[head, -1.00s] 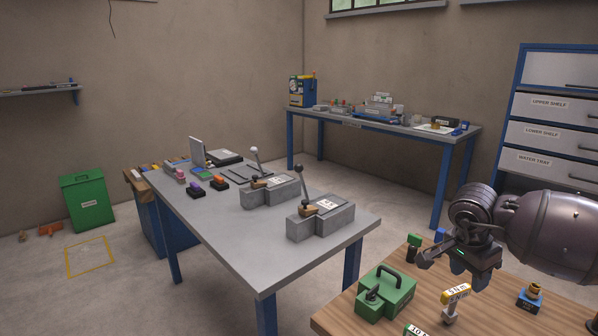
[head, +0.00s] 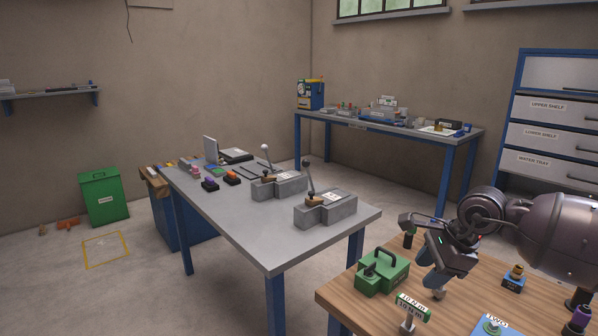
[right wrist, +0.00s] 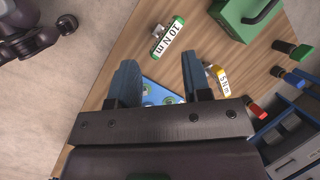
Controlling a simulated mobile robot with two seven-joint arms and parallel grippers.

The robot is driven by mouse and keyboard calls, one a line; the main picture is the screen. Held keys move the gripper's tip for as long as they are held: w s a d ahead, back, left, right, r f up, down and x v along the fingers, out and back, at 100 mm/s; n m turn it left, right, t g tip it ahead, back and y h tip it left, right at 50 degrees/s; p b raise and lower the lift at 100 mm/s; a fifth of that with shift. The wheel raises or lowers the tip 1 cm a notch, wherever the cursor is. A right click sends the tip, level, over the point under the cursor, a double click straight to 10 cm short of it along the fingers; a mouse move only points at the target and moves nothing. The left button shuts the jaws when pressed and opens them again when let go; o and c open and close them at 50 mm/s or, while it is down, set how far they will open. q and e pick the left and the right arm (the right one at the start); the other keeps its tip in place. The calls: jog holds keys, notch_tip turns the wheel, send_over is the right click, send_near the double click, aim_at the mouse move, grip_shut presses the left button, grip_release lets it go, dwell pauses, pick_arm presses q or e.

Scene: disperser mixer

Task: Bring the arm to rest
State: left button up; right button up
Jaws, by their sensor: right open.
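My right gripper (head: 418,254) is above the wooden table (head: 343,298), right of a green box with a black handle (head: 383,271). Its two fingers are spread, with nothing between them. In the right wrist view the open fingers (right wrist: 160,78) point down toward the tabletop, over a blue plate with round marks (right wrist: 160,93), partly hidden by the gripper. The left gripper does not show in the head view.
On the wooden table stand a 10 N m label tag (head: 412,304), a 5 N m tag (right wrist: 218,78), a blue block with a brass knob (head: 514,277) and a plate marked TWO (head: 490,325). A grey table (head: 240,235) with two lever boxes stands to the left.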

jog(key=s+a+r+m+t+y, duration=0.1)
jog(key=a+r+m+t+y, duration=0.1)
jog(key=a+r+m+y, duration=0.35)
jog(key=s+a+r+m+t+y, duration=0.1)
jog(key=a+r+m+t+y, duration=0.15)
jog(key=a+m+y, duration=0.65)
jog(key=s+d+f+m+t+h, duration=0.1)
jog(key=d+f+m+t+h, duration=0.25)
jog(key=f+m, duration=0.4)
jog(key=s+d+f+m+t+h, duration=0.25)
jog(key=f+m+h, duration=0.2)
jog(key=m, duration=0.65)
jog(key=s+d+f+m+t+h, duration=0.1)
jog(key=d+f+m+t+h, duration=0.3)
jog(key=m, duration=0.6)
jog(key=s+d+f+m+g+h, duration=0.3)
jog(key=s+f+m, duration=0.1)
jog(key=s+f, duration=0.6)
jog(key=s+d+f+m+g+h, duration=0.3)
jog(key=s+f+m, duration=0.2)
jog(key=s+f, duration=0.6)
jog(key=s, duration=0.3)
jog(key=shift+s+f+m, duration=0.15)
jog(key=shift+s+m, duration=0.1)
jog(key=shift+m, duration=0.05)
